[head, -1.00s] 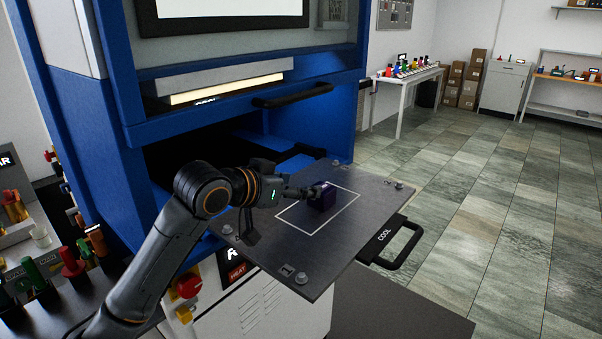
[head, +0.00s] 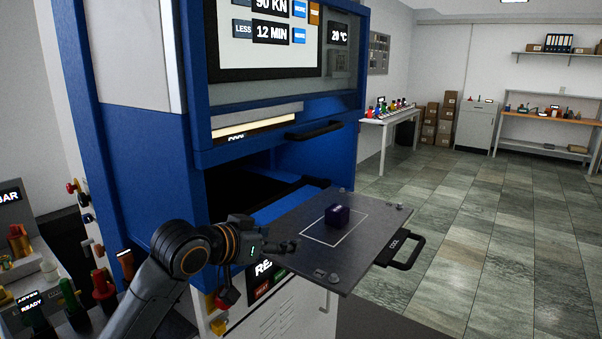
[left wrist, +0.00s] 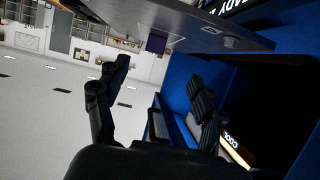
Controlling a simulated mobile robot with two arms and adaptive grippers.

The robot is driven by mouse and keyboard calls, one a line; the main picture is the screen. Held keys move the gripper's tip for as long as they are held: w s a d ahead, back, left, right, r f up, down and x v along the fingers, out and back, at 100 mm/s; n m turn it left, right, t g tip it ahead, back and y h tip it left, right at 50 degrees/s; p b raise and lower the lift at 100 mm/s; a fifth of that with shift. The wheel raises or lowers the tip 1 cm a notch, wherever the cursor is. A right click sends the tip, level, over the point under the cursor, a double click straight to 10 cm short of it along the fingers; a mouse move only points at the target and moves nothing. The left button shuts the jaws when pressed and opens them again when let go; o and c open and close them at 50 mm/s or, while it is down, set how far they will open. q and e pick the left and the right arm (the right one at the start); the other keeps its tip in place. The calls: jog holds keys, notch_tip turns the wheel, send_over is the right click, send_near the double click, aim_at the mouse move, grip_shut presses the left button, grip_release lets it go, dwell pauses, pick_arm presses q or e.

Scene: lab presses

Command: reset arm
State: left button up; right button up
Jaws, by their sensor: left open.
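My left arm comes in from the lower left in the head view. Its gripper (head: 290,246) is open and empty, near the left edge of the dark press plate (head: 290,254). A small dark purple block (head: 338,215) sits on the plate inside a white outlined rectangle, apart from the gripper. In the left wrist view the two fingers (left wrist: 155,95) are spread apart with nothing between them. The purple block also shows there (left wrist: 156,43), on the plate (left wrist: 185,22) beyond the fingers. My right gripper is in neither view.
The blue press (head: 150,150) stands behind the plate, with its chamber open. A black handle (head: 402,248) marked COOL juts from the plate's right side. Red and green knobs (head: 103,288) stand at lower left. Tiled floor (head: 480,240) on the right is clear.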

pick_arm(q)
jog(key=shift+n+g+y, duration=0.3)
jog(key=f, duration=0.2)
jog(key=s+f, duration=0.1)
jog(key=f, duration=0.4)
jog(key=shift+s+d, duration=0.15)
jog(key=shift+d, duration=0.05)
jog(key=s+a+f+n+g+y, duration=0.1)
jog(key=s+a+f, duration=0.2)
jog(key=s+f, duration=0.45)
jog(key=s+a+f+n+g+y, duration=0.1)
jog(key=s+a+f+y, duration=0.1)
jog(key=s+f, duration=0.55)
jog(key=s+a+f+n+g+y, duration=0.1)
jog(key=s+a+f+g+y, duration=0.1)
jog(key=s+a+f, duration=0.6)
jog(key=s+a+f+n+g+y, duration=0.2)
jog(key=s+f+g, duration=0.15)
jog(key=s, duration=0.85)
jog(key=s+f, duration=0.3)
jog(key=f, duration=2.6)
jog(key=s+a+f+g, duration=0.1)
jog(key=s+a+f, duration=0.2)
jog(key=s+f, duration=1.1)
jog(key=shift+s+f+m+g+b, duration=0.3)
jog(key=shift+s+m+g+b, duration=0.1)
jog(key=shift+s, duration=0.65)
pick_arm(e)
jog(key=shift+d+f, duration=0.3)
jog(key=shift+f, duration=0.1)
